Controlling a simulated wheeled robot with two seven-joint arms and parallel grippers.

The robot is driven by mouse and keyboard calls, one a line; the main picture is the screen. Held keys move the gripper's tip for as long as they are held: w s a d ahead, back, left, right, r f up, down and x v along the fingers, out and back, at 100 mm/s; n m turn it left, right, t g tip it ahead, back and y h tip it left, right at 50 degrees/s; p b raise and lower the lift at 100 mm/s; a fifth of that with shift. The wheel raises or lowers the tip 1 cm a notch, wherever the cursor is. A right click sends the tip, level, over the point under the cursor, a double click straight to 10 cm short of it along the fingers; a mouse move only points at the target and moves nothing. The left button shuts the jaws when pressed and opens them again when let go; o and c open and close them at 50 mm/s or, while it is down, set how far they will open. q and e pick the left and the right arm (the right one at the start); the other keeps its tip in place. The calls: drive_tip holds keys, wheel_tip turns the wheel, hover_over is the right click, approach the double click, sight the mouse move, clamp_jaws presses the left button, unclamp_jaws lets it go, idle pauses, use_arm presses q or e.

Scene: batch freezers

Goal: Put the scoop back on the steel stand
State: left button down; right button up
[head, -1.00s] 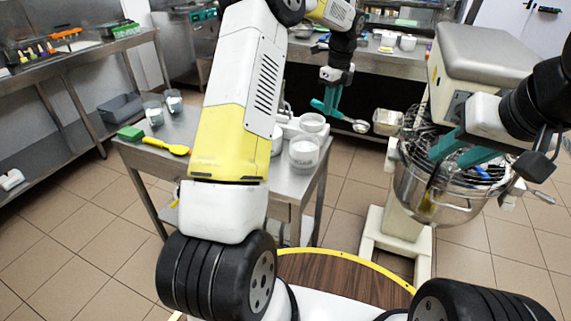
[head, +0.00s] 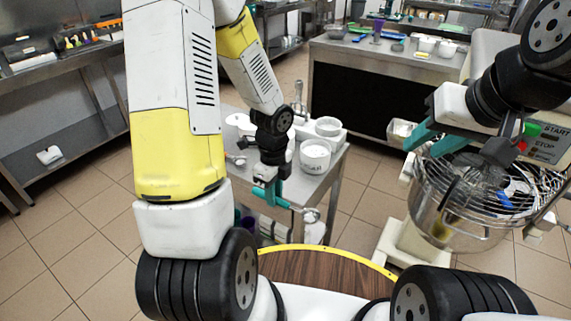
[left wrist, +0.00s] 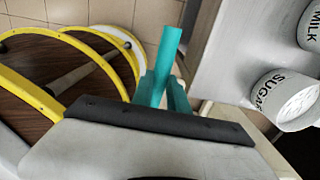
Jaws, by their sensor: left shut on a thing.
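My left gripper (head: 268,193) is shut on the handle of a metal scoop (head: 311,215). The scoop's small round bowl points right, in front of the table's near edge. In the left wrist view the teal fingers (left wrist: 168,75) show beside the table edge, but I cannot make out the scoop there. A slim upright steel piece (head: 298,98) behind the white tubs may be the steel stand; I cannot tell for sure. My right gripper (head: 445,142) is over the mixer bowl, its teal fingers apart, partly hidden by its arm.
The steel table (head: 338,172) holds the sugar tub (head: 315,157) and milk tub (head: 328,127). The sugar tub also shows in the left wrist view (left wrist: 284,98). A mixer with a wire-guarded bowl (head: 432,215) stands at right. Open floor lies between table and mixer.

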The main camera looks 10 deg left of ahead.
use_arm(q)
drive_tip(key=w+a, duration=0.1)
drive_tip(key=w, duration=0.4)
drive_tip(key=w+a+f, duration=0.1)
drive_tip(key=w, duration=0.4)
drive_tip(key=w+a, duration=0.1)
drive_tip(key=w, duration=0.4)
drive_tip(key=shift+a+f, duration=0.25)
drive_tip(key=shift+f, duration=1.8)
drive_tip(key=c, duration=1.3)
unclamp_jaws()
drive_tip(key=shift+f, duration=0.1)
